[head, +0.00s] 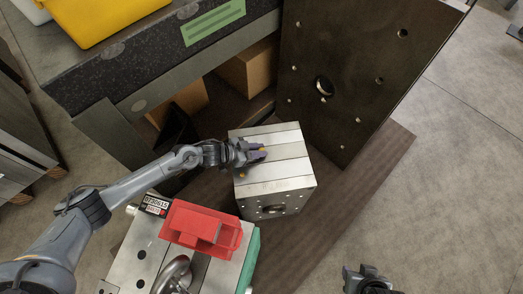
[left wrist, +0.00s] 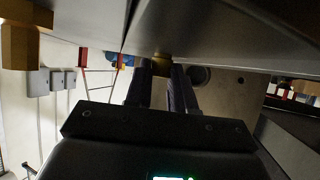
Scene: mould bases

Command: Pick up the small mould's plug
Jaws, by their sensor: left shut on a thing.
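The small mould (head: 275,172) is a pale metal block standing on the brown wooden base. My left gripper (head: 262,152) is at its upper left side in the head view. A small brass plug (left wrist: 161,64) sits between the fingertips in the left wrist view, and the left gripper (left wrist: 161,72) is shut on it. The plug is at the mould's face; whether it is still seated there I cannot tell. Another brass fitting (left wrist: 18,45) shows at the left of the wrist view. My right gripper (head: 368,280) is at the bottom edge of the head view, its fingers unclear.
A second mould (head: 140,262) with a red bin (head: 205,230) on it stands at the front left. A large dark plate (head: 352,65) stands behind the small mould. A workbench (head: 150,60) with yellow bins (head: 95,18) is at the back left.

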